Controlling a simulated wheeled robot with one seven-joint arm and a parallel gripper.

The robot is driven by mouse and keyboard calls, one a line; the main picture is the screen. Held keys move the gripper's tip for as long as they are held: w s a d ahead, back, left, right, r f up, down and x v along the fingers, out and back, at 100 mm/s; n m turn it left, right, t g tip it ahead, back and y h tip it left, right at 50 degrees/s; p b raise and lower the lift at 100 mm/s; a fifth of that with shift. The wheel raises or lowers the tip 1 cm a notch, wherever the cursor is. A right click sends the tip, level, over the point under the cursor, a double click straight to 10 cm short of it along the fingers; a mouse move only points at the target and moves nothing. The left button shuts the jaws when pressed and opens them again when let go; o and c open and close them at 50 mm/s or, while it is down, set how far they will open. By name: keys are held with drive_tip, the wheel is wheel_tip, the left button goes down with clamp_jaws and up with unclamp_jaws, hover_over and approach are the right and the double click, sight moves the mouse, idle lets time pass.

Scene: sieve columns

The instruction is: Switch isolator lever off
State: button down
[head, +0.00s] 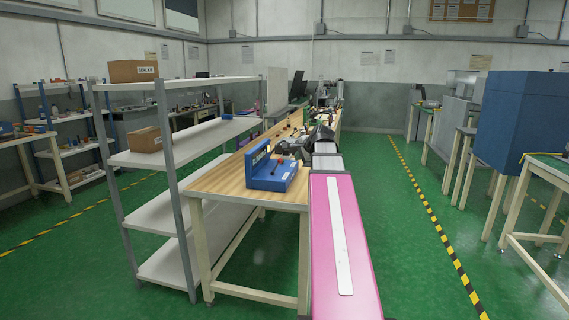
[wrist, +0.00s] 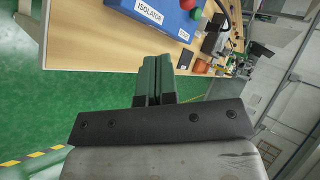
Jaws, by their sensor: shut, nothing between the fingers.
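The blue isolator unit (head: 258,166) stands on the near end of the wooden workbench, with an upright labelled back panel and a low base. A small orange-red knob (head: 280,161) with a dark stem shows on it; I cannot tell the lever's exact position. In the wrist view the blue unit (wrist: 168,14) is at the top edge, partly cut off, with its ISOLATOR label, a red part (wrist: 188,4) and a green part (wrist: 196,13). My gripper (wrist: 158,62) is shut and empty, its fingertips apart from the unit and over the bench edge. In the head view my arm hides the gripper's fingers.
The wooden bench (head: 222,182) runs away from me, with dark items (head: 318,137) farther along. A white shelf rack (head: 205,134) with cardboard boxes (head: 145,139) stands close on its left. Clear green floor (head: 405,240) lies to the right, before a blue cabinet (head: 520,115).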

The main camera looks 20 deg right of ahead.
drive_tip(key=shift+f, duration=0.1)
approach(277, 166)
drive_tip(key=w+f, duration=0.1)
drive_tip(key=w+d+f, duration=0.1)
drive_tip(key=f, duration=0.1)
drive_tip(key=shift+w, duration=0.2)
drive_tip(key=shift+w+a, duration=0.15)
drive_tip(key=shift+w, duration=0.35)
drive_tip(key=shift+w+a+r, duration=0.1)
